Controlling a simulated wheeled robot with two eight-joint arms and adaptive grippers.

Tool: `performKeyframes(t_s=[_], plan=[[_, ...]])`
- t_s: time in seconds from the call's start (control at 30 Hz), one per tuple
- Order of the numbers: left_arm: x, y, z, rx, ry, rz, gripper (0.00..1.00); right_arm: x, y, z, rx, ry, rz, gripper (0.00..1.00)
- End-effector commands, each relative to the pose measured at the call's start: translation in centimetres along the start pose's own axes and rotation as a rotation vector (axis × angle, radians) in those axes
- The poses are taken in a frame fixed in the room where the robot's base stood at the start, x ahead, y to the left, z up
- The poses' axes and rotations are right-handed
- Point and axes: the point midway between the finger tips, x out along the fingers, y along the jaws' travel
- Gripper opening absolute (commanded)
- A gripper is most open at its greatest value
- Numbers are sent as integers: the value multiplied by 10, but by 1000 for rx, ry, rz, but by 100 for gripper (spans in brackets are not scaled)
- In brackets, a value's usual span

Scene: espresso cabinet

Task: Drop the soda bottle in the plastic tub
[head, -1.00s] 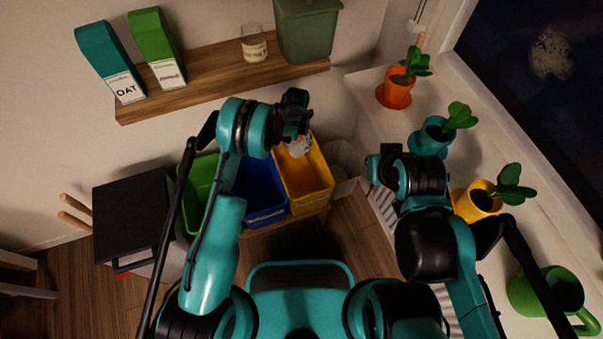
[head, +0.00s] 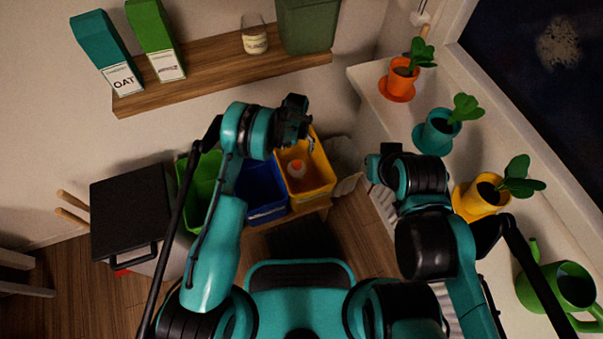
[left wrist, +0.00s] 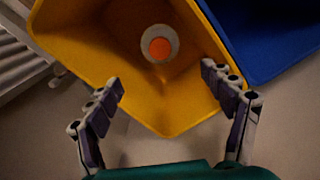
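The soda bottle, pale with an orange cap, is inside the yellow tub (head: 318,186). In the head view its orange and white top (head: 296,168) shows against the yellow inside. In the left wrist view the bottle (left wrist: 159,43) is seen end-on, cap toward the camera, within the yellow walls (left wrist: 95,50). My left gripper (head: 297,122) is above the tub's back edge; in the left wrist view its fingers (left wrist: 163,78) are spread wide with nothing between them. My right gripper (head: 374,168) is at the right, near the window ledge; its fingers are not clear.
A blue bin (head: 264,196) and a green bin (head: 200,186) stand left of the yellow tub. A wooden shelf (head: 215,72) with cartons and a jar is above. Potted plants, the orange pot (head: 399,82) among them, line the ledge at right. A black-topped cabinet (head: 130,208) stands at left.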

Motion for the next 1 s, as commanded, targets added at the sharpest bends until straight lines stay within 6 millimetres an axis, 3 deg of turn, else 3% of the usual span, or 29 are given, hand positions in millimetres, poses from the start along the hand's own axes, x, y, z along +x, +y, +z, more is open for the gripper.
performKeyframes(t_s=[0.23, 0.6, 0.93, 1.0], plan=[[-10, 0, 0, 0, 0, 0, 81, 2, 9, 2, 8, 2, -9, 0], [-68, 0, 0, -1, 1, 1, 81, 2, 8, 2, 7, 2, -8, 0], [-77, 0, 0, -1, 1, 1, 81, 2, 8, 2, 6, 2, -8, 0], [-77, 0, 0, -1, 1, 1, 81, 0, 0, 0, -1, 0, 0, 0]])
